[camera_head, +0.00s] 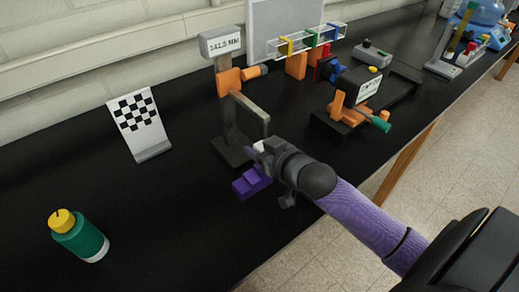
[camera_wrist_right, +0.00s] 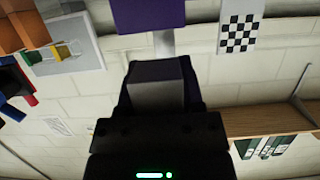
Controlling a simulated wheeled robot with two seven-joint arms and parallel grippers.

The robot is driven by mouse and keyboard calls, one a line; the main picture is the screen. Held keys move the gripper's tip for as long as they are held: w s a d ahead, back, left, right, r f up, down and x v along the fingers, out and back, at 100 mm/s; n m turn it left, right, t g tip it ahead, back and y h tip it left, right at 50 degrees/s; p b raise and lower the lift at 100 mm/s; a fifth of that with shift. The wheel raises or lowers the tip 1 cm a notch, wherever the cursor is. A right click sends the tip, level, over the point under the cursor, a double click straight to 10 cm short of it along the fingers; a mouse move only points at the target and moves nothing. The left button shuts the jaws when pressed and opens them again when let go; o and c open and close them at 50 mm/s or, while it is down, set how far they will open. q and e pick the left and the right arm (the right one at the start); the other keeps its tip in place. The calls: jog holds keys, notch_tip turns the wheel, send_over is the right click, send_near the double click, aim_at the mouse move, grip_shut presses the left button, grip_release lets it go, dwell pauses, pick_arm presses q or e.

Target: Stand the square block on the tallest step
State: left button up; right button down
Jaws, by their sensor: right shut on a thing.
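My right gripper (camera_head: 264,150) reaches in from the right and is shut on a small pale block, the square block (camera_head: 258,147), largely hidden by the gripper. In the right wrist view a grey face of the square block (camera_wrist_right: 156,84) shows between the dark fingers. The purple stepped piece (camera_head: 251,183) lies on the black bench just below and left of the gripper in the head view. A purple surface (camera_wrist_right: 150,15), likely that piece, shows at the top of the right wrist view. I cannot tell whether the block touches the steps. My left gripper is not in view.
A grey stand with a display (camera_head: 221,42) and orange clamp rises close behind the gripper. A black fixture with orange parts (camera_head: 350,105) stands right of it. A checkered board (camera_head: 138,116) and a green bottle (camera_head: 80,238) stand left.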

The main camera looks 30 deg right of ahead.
jog(key=shift+f, duration=0.55)
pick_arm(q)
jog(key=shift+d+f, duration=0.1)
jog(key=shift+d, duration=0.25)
pick_arm(e)
jog(key=shift+c, duration=1.2)
grip_release()
jog(key=shift+r, duration=0.25)
pick_arm(q)
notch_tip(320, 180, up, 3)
jog(key=p, duration=0.3)
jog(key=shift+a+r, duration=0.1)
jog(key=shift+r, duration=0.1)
pick_arm(e)
jog(key=a+r+v, duration=0.1)
jog(key=v, duration=1.1)
jog(key=shift+d, duration=0.5)
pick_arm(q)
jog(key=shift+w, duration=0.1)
pick_arm(e)
jog(key=shift+f, duration=0.1)
